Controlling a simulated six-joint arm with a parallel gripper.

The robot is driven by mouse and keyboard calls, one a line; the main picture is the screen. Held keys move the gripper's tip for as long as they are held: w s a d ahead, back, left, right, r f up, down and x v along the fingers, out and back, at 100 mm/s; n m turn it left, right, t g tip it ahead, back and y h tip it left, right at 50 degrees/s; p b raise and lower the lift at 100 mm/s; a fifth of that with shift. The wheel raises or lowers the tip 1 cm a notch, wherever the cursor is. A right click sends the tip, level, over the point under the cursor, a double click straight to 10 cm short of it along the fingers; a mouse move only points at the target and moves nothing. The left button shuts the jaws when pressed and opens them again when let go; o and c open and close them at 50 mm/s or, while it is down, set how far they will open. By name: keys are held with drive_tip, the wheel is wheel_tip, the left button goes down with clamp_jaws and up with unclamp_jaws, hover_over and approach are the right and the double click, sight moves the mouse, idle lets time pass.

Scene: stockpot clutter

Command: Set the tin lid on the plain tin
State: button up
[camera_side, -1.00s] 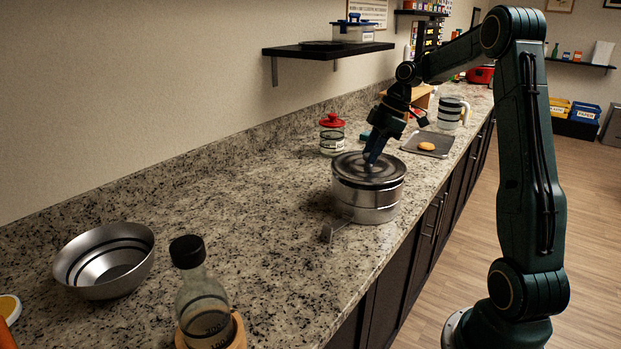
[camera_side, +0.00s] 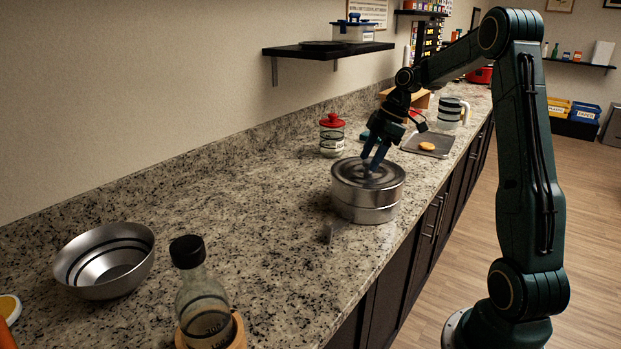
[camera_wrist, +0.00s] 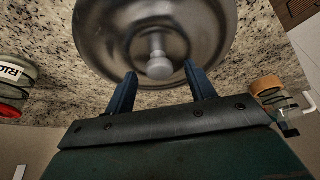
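The plain tin (camera_side: 366,209) is a round metal vessel near the counter's front edge, below my gripper. The tin lid (camera_side: 345,171), a shiny metal disc, lies flat on its top and looks level. In the wrist view the lid (camera_wrist: 105,38) fills the upper middle, with its knob (camera_wrist: 158,66) in the centre. My gripper (camera_side: 375,166) is open just above the lid. In the wrist view my fingers (camera_wrist: 160,77) stand apart on either side of the knob, with a gap to it. The lid hides the inside of the tin.
A red-lidded jar (camera_side: 332,140) stands behind the tin. A tray with an orange item (camera_side: 427,147) and a striped mug (camera_side: 449,113) are farther back. A metal bowl (camera_side: 104,262) and a black-capped bottle (camera_side: 203,300) stand at the front left. The counter between is mostly clear.

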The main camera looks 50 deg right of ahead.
drive_tip(key=shift+r, duration=0.15)
drive_tip(key=v, duration=1.1)
drive_tip(key=shift+r, duration=0.25)
idle(0.3)
drive_tip(key=shift+s+d, duration=0.1)
drive_tip(key=shift+d, duration=0.05)
idle(0.6)
drive_tip(key=a+r+m+t+h, duration=0.1)
drive_tip(key=a+r+m, duration=0.1)
drive_tip(key=a, duration=0.9)
drive_tip(key=a+r+m, duration=0.2)
drive_tip(key=a+r, duration=0.1)
drive_tip(key=a, duration=0.8)
drive_tip(key=s+a+f+m+h, duration=0.1)
drive_tip(key=s+a+f+m, duration=0.1)
drive_tip(key=s, duration=0.6)
drive_tip(key=s+a+f+m+t+h, duration=0.1)
drive_tip(key=s+a+f+m, duration=0.2)
drive_tip(key=s, duration=0.6)
wheel_tip(320, 180, down, 4)
drive_tip(key=a, duration=0.2)
drive_tip(key=shift+a, duration=0.3)
